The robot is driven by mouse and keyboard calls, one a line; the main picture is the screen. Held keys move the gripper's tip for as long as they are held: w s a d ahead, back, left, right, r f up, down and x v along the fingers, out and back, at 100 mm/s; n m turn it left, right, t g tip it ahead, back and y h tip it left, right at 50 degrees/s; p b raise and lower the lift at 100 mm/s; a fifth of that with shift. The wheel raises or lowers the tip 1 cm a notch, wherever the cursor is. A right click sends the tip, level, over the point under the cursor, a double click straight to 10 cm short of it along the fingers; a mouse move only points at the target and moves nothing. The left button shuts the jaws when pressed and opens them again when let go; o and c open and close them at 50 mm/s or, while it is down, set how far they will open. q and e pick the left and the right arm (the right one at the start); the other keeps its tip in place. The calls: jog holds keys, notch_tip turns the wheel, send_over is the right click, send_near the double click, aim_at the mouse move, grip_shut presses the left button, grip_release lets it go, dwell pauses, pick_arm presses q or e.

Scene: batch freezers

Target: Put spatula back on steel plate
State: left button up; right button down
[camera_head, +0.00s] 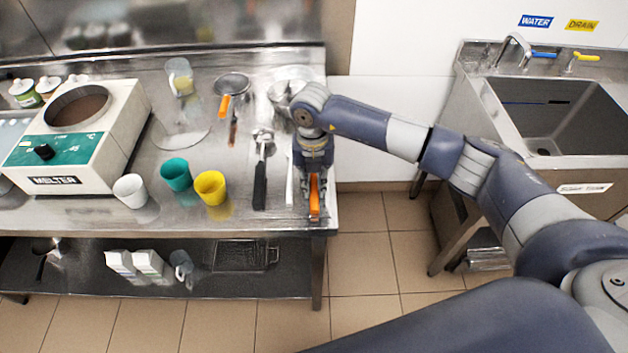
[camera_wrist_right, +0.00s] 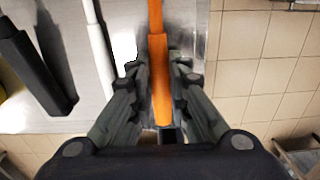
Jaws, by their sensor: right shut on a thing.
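My right gripper (camera_head: 313,172) is above the right end of the steel table, pointing down. It is shut on the orange handle of the spatula (camera_head: 315,198). In the right wrist view the orange spatula handle (camera_wrist_right: 159,95) runs between the fingers of my right gripper (camera_wrist_right: 161,70). The spatula's far end is hidden in both views. A round, shiny steel plate (camera_head: 182,131) lies flat on the table, left of the gripper, with a clear cup standing near its back edge. My left gripper is not in view.
A white tool (camera_head: 289,180) and a black-handled scoop (camera_head: 260,180) lie just left of the gripper. Yellow (camera_head: 210,188), green (camera_head: 176,174) and white cups (camera_head: 130,191) stand by the melter (camera_head: 75,140). A sieve (camera_head: 232,86) lies behind. The sink (camera_head: 555,105) is right, across a floor gap.

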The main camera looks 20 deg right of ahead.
jog(key=shift+f, duration=0.2)
jog(key=c, duration=1.5)
grip_release()
jog(key=shift+r, duration=0.1)
jog(key=shift+c, duration=0.2)
jog(key=shift+r, duration=0.55)
notch_tip(320, 180, up, 11)
jog(key=b, duration=0.2)
jog(key=shift+b, duration=0.4)
